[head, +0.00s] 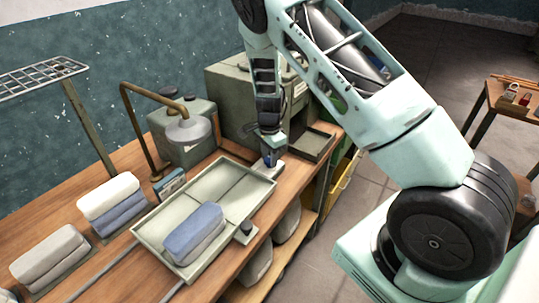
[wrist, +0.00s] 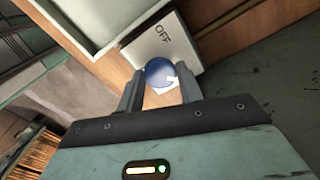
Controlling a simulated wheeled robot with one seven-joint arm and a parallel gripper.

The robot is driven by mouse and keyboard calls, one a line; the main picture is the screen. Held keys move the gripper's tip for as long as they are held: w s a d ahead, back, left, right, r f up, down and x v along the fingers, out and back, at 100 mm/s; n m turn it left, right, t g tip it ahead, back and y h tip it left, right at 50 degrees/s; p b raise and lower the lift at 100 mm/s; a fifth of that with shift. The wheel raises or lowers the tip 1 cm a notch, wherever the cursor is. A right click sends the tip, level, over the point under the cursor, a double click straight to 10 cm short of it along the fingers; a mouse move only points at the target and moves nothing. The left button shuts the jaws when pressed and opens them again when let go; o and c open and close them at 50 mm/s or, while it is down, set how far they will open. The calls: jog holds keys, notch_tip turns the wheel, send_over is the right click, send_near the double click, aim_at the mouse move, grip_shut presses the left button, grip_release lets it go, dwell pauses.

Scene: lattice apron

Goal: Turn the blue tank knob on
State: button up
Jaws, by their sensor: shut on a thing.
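The blue knob (wrist: 160,72) sits on a pale plate (wrist: 160,45) marked OFF in the wrist view. A small white mark shows on the knob's lower right side. My gripper (wrist: 160,85) has its two fingers on either side of the knob, shut on it. In the head view my gripper (head: 270,150) reaches down to the knob at the right end of the tray, and a bit of blue (head: 268,160) shows by the fingers. The pale plate (head: 268,168) lies on the wooden bench there. The rest of the plate's lettering is hidden.
A pale tray (head: 262,183) holding a folded blue cloth (head: 195,232) lies left of the knob. A dark small tray (head: 318,143) is to the right. A black knob (head: 245,230) is at the bench's front.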

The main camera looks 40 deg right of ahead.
aim_at(269, 159)
jog(key=shift+w+r, duration=0.1)
dwell(0.3)
jog(key=o, duration=1)
notch_tip(269, 159, up, 17)
jog(key=b, duration=0.2)
jog(key=shift+r, duration=0.2)
